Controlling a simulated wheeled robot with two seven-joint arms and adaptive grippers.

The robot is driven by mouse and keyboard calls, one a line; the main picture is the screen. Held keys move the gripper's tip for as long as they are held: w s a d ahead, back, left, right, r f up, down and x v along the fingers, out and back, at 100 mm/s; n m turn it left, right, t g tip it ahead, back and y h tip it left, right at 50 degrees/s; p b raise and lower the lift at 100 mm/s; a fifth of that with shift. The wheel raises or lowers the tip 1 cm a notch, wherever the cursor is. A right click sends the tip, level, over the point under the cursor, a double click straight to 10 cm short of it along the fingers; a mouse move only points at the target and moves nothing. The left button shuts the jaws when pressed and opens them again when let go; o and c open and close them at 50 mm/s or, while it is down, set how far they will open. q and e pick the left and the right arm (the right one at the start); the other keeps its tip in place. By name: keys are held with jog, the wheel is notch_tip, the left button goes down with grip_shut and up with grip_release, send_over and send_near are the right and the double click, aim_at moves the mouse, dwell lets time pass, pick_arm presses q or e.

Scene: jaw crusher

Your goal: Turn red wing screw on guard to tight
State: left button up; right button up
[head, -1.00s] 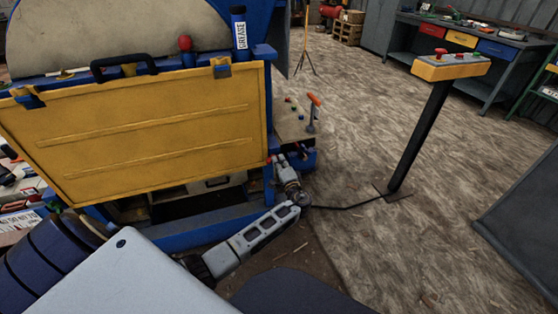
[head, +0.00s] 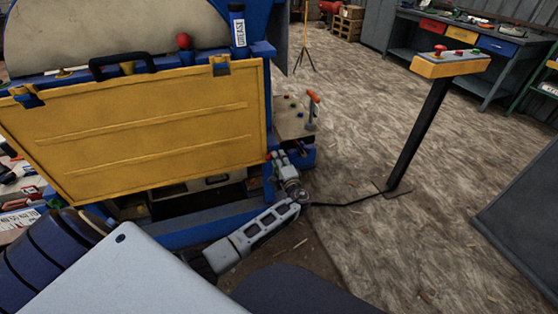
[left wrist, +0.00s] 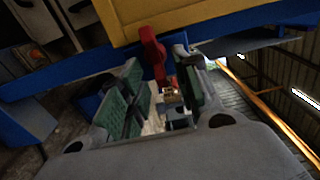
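The yellow guard (head: 140,135) hangs on the front of the blue crusher. The red wing screw shows as a small red spot (head: 268,156) at the guard's lower right corner. In the left wrist view the red wing screw (left wrist: 153,50) stands out below the guard's edge (left wrist: 190,15). My left gripper (head: 277,157) is at that corner. In the left wrist view its green-padded fingers (left wrist: 160,72) are apart, with the screw's wing between their tips. Contact with the pads cannot be told. My right gripper is not in view.
A workbench (head: 460,50) is at the back. The floor between is clear.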

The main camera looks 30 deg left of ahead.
pick_arm(q)
jog(key=shift+s, duration=0.1)
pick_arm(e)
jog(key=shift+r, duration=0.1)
pick_arm(q)
jog(key=v, duration=1.2)
dwell(0.7)
jog(key=s+d+f+n+g+h, duration=0.2)
jog(key=d+f+g+h, duration=0.1)
jog(key=d+f+h, duration=0.4)
jog(key=s+d+f+n+g+h, duration=0.1)
jog(key=s+d+f+g+h, duration=0.15)
jog(key=f+h, duration=0.45)
jog(key=s+f+n+g, duration=0.1)
jog(key=s+f, duration=0.4)
jog(key=s, duration=0.3)
jog(key=s+f+g, duration=0.2)
jog(key=s+f, duration=0.3)
jog(key=s, duration=0.3)
jog(key=s+f+n+g+p, duration=0.1)
jog(key=s+f, duration=0.4)
jog(key=s, duration=0.3)
jog(key=shift+a+n, duration=0.2)
jog(key=shift+n, duration=0.1)
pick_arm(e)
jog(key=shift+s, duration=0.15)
